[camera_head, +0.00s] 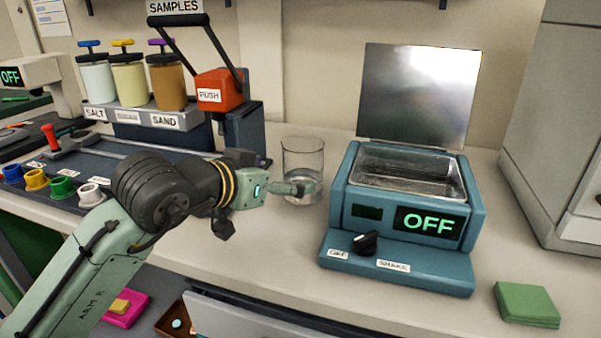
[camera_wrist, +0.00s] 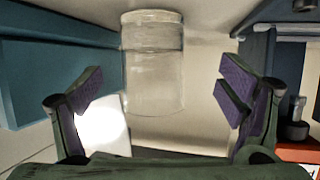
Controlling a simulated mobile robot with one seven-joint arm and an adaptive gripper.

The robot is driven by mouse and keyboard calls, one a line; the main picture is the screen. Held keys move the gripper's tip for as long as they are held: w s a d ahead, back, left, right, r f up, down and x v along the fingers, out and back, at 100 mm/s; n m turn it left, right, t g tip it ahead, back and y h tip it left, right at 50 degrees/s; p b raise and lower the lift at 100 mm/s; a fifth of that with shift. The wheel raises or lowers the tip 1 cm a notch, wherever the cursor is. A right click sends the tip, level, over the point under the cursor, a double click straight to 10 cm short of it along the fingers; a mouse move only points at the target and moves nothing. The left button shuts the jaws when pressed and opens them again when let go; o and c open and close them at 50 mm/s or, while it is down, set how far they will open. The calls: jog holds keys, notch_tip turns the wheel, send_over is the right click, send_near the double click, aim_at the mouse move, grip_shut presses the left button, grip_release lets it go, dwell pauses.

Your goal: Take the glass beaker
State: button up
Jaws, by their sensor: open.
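A clear glass beaker (camera_head: 302,160) stands upright on the bench between the red press and the teal shaker. In the wrist view the beaker (camera_wrist: 153,65) is between and beyond the fingers, nearer the left finger. In the wrist view my gripper (camera_wrist: 163,95) is open, with purple pads apart and nothing held.
The teal shaker (camera_head: 400,268) with an open lid and an OFF display is close on the right. The red press (camera_head: 218,90) and a rack of labelled jars (camera_head: 130,118) are left. A green pad (camera_head: 527,303) lies at front right. The bench before the beaker is clear.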

aim_at(291, 179)
jog(key=x, duration=0.6)
jog(key=shift+s+d+f+p, duration=0.1)
jog(key=shift+s+d+p, duration=0.15)
jog(key=shift+d+p, duration=0.1)
jog(key=shift+w+d+f, duration=0.25)
jog(key=shift+w, duration=0.2)
jog(key=shift+c, duration=0.4)
jog(key=c, duration=1.4)
jog(key=shift+r, duration=0.15)
jog(key=shift+r, duration=1.7)
jog(key=s+a, duration=0.1)
jog(key=s, duration=0.4)
jog(key=s+a+r+b, duration=0.1)
jog(key=s, duration=0.9)
jog(key=shift+s+a+r+b, duration=0.2)
jog(key=shift+s+a+b, duration=0.2)
